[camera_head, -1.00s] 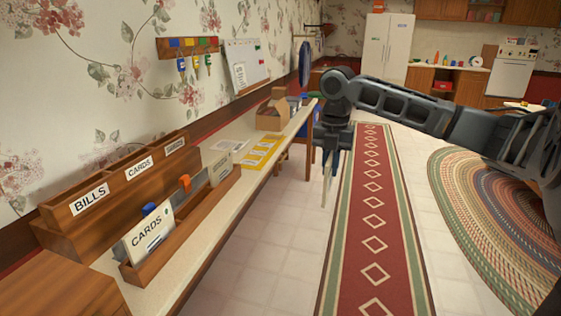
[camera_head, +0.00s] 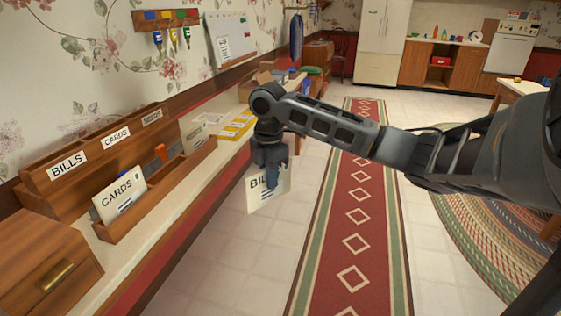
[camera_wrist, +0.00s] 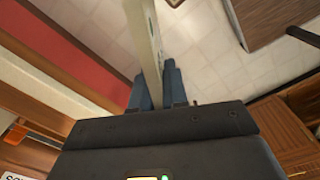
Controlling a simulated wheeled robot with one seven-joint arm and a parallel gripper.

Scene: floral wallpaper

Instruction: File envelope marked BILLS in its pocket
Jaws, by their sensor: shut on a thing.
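My gripper (camera_head: 272,180) is shut on a white envelope (camera_head: 256,198) whose visible lettering begins "BI"; a finger covers the rest. It hangs upright over the floor, to the right of the shelf and apart from it. In the wrist view the envelope (camera_wrist: 146,40) shows edge-on between the blue fingers (camera_wrist: 155,90). The wooden sorter (camera_head: 100,155) on the shelf at left has pockets labelled BILLS (camera_head: 67,166), CARDS (camera_head: 116,137) and a third label too small to read. No envelope shows in the BILLS pocket.
A wooden drawer box (camera_head: 45,265) stands at the near left. Yellow papers (camera_head: 237,126) lie farther along the shelf. Floor beside the shelf is clear.

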